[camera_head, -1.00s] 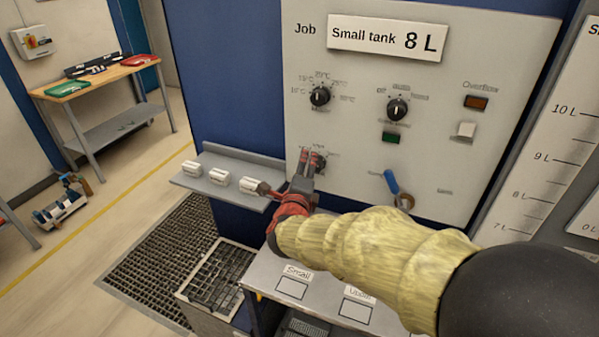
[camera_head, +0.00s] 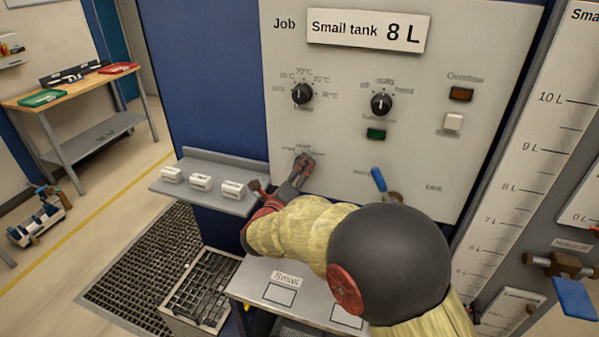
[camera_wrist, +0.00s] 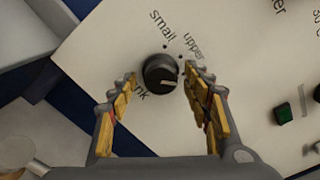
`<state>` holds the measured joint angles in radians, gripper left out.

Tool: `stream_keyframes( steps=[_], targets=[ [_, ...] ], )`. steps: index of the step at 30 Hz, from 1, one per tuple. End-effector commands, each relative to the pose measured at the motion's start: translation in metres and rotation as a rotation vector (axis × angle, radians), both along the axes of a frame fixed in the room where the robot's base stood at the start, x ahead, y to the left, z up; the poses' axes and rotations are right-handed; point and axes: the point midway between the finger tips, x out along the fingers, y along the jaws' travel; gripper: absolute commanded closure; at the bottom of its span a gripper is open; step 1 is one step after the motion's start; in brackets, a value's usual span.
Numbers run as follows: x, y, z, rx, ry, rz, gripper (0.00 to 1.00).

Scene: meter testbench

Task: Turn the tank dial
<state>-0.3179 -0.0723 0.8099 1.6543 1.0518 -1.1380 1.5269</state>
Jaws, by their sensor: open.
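The tank dial (camera_wrist: 160,72) is a round black knob on the pale panel, with the words "small" and "upper" printed around it in the wrist view. A light mark on the knob points to the right in that view, roughly below "upper". My gripper (camera_wrist: 162,88) is open, its two yellow-padded fingers on either side of the dial. I cannot tell whether either finger touches it. In the head view my gripper (camera_head: 303,163) is at the lower left of the panel and hides most of the dial.
A grey shelf (camera_head: 215,195) with white blocks juts out left of my gripper. A job sign (camera_head: 367,32) reads "Small tank 8 L".

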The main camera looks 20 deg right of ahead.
Motion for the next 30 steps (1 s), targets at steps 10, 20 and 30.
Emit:
stream_keyframes(
  steps=[10, 20, 30],
  targets=[
    [0.0044, -0.0027, 0.0006, 0.0, 0.0, 0.001, 0.51],
    [0.0042, -0.0026, 0.0005, 0.0, 0.0, 0.001, 0.69],
    [0.0041, -0.0024, 0.0003, -0.001, 0.001, 0.001, 0.89]
  ],
)
